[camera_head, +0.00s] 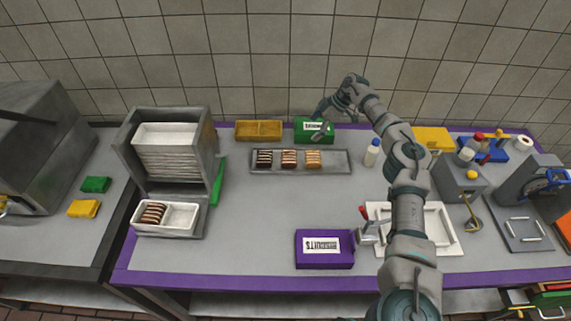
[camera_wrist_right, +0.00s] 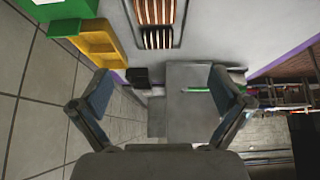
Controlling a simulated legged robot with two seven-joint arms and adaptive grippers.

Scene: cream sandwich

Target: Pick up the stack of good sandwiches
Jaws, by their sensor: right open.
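Three sandwich stacks stand side by side on a grey tray (camera_head: 340,167): a dark one (camera_head: 264,158), a reddish-brown one (camera_head: 288,158) and a light tan one (camera_head: 312,158). I cannot tell which is the good stack. More brown sandwiches (camera_head: 153,213) lie in a white container (camera_head: 182,218) at the lower left. My right gripper (camera_head: 316,122) is open and empty, in front of the green box behind the tray. In the right wrist view the gripper (camera_wrist_right: 163,88) has its fingers wide apart, with striped sandwiches (camera_wrist_right: 157,38) beyond them at the top. My left gripper is not in view.
A green box (camera_head: 305,134) and a yellow bin (camera_head: 258,130) stand behind the tray. A white bottle (camera_head: 372,153) is to its right. A purple box (camera_head: 324,250) lies at the front. A rack of white trays (camera_head: 172,158) stands left. The table's middle is clear.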

